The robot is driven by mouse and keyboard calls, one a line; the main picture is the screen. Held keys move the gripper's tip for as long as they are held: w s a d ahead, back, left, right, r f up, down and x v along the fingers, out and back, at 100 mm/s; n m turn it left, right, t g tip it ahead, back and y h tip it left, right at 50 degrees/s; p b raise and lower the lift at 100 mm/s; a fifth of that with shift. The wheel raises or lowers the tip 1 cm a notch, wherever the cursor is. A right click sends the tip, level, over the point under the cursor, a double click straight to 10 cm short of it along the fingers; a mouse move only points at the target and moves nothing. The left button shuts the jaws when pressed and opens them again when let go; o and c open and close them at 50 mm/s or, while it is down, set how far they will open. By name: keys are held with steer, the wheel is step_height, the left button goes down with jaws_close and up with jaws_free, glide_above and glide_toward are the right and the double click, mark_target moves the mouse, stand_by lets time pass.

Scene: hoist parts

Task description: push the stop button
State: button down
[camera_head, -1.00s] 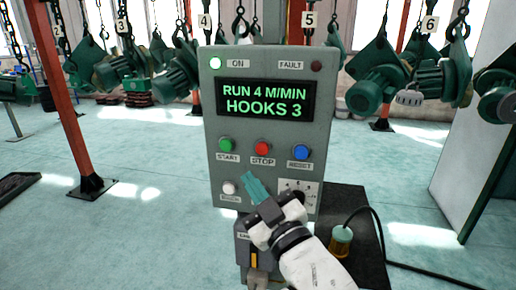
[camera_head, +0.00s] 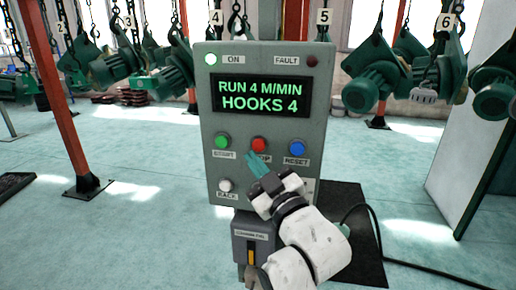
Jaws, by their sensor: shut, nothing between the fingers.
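The grey control box (camera_head: 266,122) stands upright in the middle of the view. Its red stop button (camera_head: 259,145) sits between the green start button (camera_head: 222,141) and the blue reset button (camera_head: 297,147). My gripper (camera_head: 252,160) is shut and empty, with its teal fingertips just below and slightly left of the red button. The fingers cover part of the stop label. I cannot tell whether they touch the panel.
A white button (camera_head: 225,186) labelled RACK is at the lower left of the panel. Green hoists (camera_head: 372,85) hang on chains behind, under numbered signs. A red post (camera_head: 70,120) stands left, and a black cable (camera_head: 420,268) runs along the floor at right.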

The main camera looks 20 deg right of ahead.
steer(key=shift+w+d, duration=0.45)
steer(key=shift+w, duration=0.2)
steer(key=shift+w+d, duration=0.45)
steer(key=shift+w, duration=0.15)
steer(key=shift+w+d+b, duration=0.1)
steer(key=shift+b, duration=0.25)
stand_by(0.9)
steer(key=shift+w+d, duration=0.15)
steer(key=shift+w, duration=0.05)
steer(key=shift+w+d+b, duration=0.25)
steer(key=shift+w+b, duration=0.05)
steer(key=shift+w, duration=0.05)
stand_by(1.0)
steer(key=shift+s+a, duration=0.5)
steer(key=shift+s, duration=0.2)
steer(key=shift+s+a+p, duration=0.35)
steer(key=shift+s+a, duration=0.4)
steer(key=shift+s, duration=0.3)
steer(key=shift+s+a+p, duration=0.35)
steer(key=shift+s+a, duration=0.35)
steer(key=shift+s, duration=0.3)
